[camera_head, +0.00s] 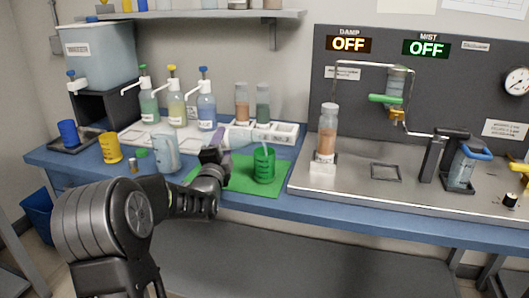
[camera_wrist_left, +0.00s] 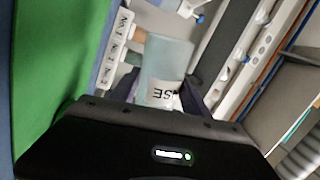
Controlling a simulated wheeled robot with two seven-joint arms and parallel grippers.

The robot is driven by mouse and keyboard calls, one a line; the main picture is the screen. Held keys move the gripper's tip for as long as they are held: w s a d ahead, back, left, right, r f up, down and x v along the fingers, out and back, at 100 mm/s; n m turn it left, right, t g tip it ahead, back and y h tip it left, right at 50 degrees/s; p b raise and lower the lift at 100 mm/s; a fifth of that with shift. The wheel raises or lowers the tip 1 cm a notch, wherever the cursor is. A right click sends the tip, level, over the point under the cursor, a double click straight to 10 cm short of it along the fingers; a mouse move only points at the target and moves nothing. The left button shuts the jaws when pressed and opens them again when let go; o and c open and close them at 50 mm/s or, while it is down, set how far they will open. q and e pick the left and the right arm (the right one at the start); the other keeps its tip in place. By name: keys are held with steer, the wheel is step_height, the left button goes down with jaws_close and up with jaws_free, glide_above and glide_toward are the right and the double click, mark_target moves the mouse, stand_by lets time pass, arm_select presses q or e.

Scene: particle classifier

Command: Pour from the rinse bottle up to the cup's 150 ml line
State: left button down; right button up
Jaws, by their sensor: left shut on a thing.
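The rinse bottle (camera_head: 238,137), pale blue and translucent, is tipped well over toward the right, with its narrow spout end above the green cup. My left gripper (camera_head: 213,156) is shut on it, left of the cup. In the left wrist view the bottle (camera_wrist_left: 167,62) sits between the fingers, with part of its label readable as "SE". The green cup (camera_head: 264,165) stands upright on the green mat (camera_head: 232,180) and has dark marks on its side. Its liquid level and any stream are too small to tell. My right gripper is not in view.
A white rack (camera_head: 285,134) with bottles and vials stands behind the cup. A clear beaker (camera_head: 165,154) and a yellow cup (camera_head: 110,147) stand to the left. The steel bench with a capped vial (camera_head: 327,134) is to the right. The mat's front is clear.

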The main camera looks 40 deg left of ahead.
arm_select(q)
steer(key=shift+d+r+m+h, duration=0.15)
steer(key=shift+r+m+h, duration=0.15)
steer(key=shift+r+m, duration=0.6)
stand_by(2.0)
steer(key=shift+f, duration=0.1)
steer(key=f+n, duration=0.3)
steer(key=shift+s+a+f+n+y+b, duration=0.15)
steer(key=shift+a+f+n+y+b, duration=0.15)
steer(key=shift+f+n+y+b, duration=0.1)
steer(key=shift+n, duration=0.3)
steer(key=shift+r, duration=0.25)
